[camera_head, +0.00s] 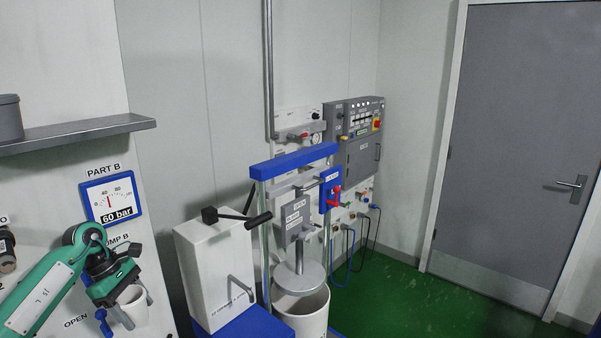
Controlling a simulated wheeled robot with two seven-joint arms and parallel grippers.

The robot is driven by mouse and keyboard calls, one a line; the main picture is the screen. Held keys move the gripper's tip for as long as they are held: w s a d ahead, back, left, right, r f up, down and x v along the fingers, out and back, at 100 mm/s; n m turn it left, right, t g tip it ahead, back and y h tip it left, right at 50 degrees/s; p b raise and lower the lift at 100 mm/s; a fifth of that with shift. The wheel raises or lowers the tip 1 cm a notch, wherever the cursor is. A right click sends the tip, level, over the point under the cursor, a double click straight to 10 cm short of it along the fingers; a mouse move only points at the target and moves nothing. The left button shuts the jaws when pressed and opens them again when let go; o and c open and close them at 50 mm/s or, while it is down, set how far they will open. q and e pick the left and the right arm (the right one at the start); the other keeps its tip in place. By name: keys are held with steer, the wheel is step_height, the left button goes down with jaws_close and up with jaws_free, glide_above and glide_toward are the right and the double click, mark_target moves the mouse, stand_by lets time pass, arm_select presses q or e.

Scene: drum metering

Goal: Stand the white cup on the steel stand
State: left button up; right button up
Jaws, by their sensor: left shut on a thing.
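The white cup (133,304) is at the lower left, in front of the white panel. My left gripper (126,303) comes in from the left on a green arm and is shut on the cup. The cup looks roughly upright with its rim up; the gripper partly covers it. I cannot make out a steel stand for certain in this view. My right gripper is not in view.
A grey shelf (85,134) with a grey canister (10,118) juts out at upper left, above a gauge (111,199). A white box (217,270) and a drum press with a blue crossbar (294,161) stand to the right. Green floor (400,305) is clear before the grey door (520,140).

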arm_select(q)
steer(key=m, duration=0.1)
steer(key=w+m+g, duration=0.1)
steer(key=m, duration=0.1)
steer(key=shift+w+r+m+g, duration=0.2)
steer(key=shift+w+m+g, duration=0.1)
steer(key=shift+m, duration=0.1)
steer(key=s+d+m+g+y, duration=0.1)
steer(key=s+d+m+y, duration=0.2)
steer(key=d, duration=0.6)
steer(key=s+d+m+g, duration=0.1)
steer(key=s+d+m, duration=0.3)
steer(key=d, duration=0.6)
steer(key=s+a+f+m+y, duration=0.2)
steer(key=s+f+m, duration=0.4)
steer(key=s, duration=0.6)
step_height(320, 180, down, 6)
steer(key=b, duration=0.6)
steer(key=shift+a+f+g, duration=0.2)
steer(key=shift+a+g, duration=0.1)
